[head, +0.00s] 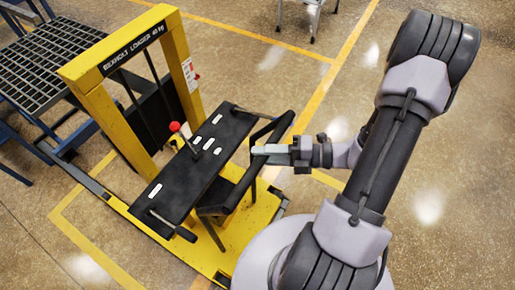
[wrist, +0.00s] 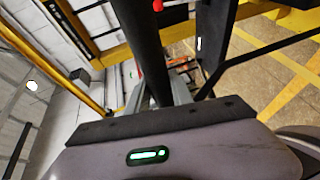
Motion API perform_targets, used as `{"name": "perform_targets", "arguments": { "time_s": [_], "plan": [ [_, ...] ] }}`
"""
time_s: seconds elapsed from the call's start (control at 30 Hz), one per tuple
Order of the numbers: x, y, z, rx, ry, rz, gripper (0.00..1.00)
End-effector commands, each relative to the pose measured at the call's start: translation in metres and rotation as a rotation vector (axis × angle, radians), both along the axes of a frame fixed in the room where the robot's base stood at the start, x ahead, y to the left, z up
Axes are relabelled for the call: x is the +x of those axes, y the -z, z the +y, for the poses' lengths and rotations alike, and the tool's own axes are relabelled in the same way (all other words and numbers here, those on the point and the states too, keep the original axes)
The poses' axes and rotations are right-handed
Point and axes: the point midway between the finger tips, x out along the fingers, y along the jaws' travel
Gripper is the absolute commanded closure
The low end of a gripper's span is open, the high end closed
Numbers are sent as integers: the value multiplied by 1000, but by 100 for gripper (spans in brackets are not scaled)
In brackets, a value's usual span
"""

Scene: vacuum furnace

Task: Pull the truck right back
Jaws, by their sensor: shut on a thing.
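The truck is a yellow loader with a tall portal frame (head: 180,62) lettered "BEXHOLT LOADER 40 kg". It has a black top panel (head: 190,172), a red-knobbed lever (head: 175,127) and a yellow base (head: 240,232). A black push handle (head: 284,124) stands on its right side, facing me. My gripper (head: 262,150) is shut on the handle's bar. In the wrist view the black bar (wrist: 143,45) runs between the fingers of my gripper (wrist: 160,98). The exact finger contact is partly hidden by the wrist body.
A dark grid rack (head: 50,55) on blue supports stands at the far left, beyond the portal. A dark rail (head: 82,178) runs along the floor to the truck's base. Yellow lines (head: 325,90) mark the floor. Open floor (head: 455,160) lies to the right of my arm.

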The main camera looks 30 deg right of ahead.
Motion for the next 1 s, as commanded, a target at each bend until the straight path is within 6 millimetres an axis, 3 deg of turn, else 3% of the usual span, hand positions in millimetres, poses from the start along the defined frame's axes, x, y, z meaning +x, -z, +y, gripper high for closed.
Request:
{"name": "perform_targets", "arguments": {
  "time_s": [0.1, 0.13, 0.23, 0.73, 0.87, 1.0],
  "plan": [
    [-1, 2, 0, -3, -4, 0, 100],
    [-1, 2, 0, -4, -4, 1, 71],
    [-1, 2, 0, -3, -3, 0, 51],
    [-2, 0, -3, -2, 1, -1, 51],
    [-13, -6, -21, -2, 4, -2, 51],
    [-37, -14, -54, -4, 6, -1, 51]
  ]
}}
